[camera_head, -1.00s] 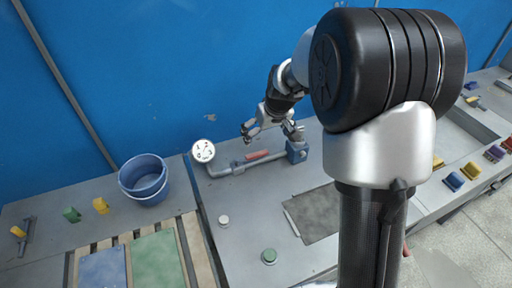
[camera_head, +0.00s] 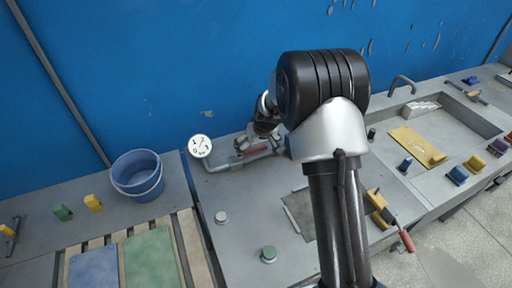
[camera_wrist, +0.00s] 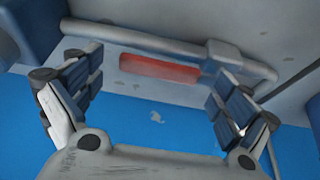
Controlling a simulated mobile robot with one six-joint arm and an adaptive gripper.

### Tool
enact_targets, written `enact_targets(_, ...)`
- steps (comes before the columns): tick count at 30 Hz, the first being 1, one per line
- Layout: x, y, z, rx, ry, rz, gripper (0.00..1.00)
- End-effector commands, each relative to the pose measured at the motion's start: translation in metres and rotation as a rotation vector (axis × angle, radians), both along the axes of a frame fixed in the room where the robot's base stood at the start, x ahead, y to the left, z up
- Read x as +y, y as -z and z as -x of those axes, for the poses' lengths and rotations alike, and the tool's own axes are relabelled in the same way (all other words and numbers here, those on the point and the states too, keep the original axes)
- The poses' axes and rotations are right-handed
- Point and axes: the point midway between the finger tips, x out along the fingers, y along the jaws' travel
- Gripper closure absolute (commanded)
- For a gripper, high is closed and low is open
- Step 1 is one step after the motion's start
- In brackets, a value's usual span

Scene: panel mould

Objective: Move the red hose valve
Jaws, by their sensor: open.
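The red hose valve is a red lever (camera_head: 257,149) on a grey pipe (camera_head: 222,163) beside a round white gauge (camera_head: 200,146) near the blue wall. In the wrist view the red lever (camera_wrist: 158,69) lies alongside the pipe (camera_wrist: 150,42), between my fingers in the picture. My gripper (camera_wrist: 150,88) is open, with one finger on each side of the lever and nothing held. In the head view my gripper (camera_head: 246,143) is at the pipe, and my arm hides part of it. I cannot tell whether a finger touches the lever.
A blue bucket (camera_head: 138,178) stands left of the gauge. A grey knob (camera_head: 221,217) and a green knob (camera_head: 268,254) are on the bench in front. The blue wall is close behind the pipe.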

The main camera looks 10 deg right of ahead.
Motion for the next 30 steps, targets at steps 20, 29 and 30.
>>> enact_targets(20,0.0,-0.0006,0.0001,0.0,0.001,0.0,0.38)
enact_targets(29,0.0,-0.0006,0.0001,0.0,0.001,0.0,0.57)
enact_targets(30,0.0,-0.0006,0.0001,0.0,0.001,0.0,0.6)
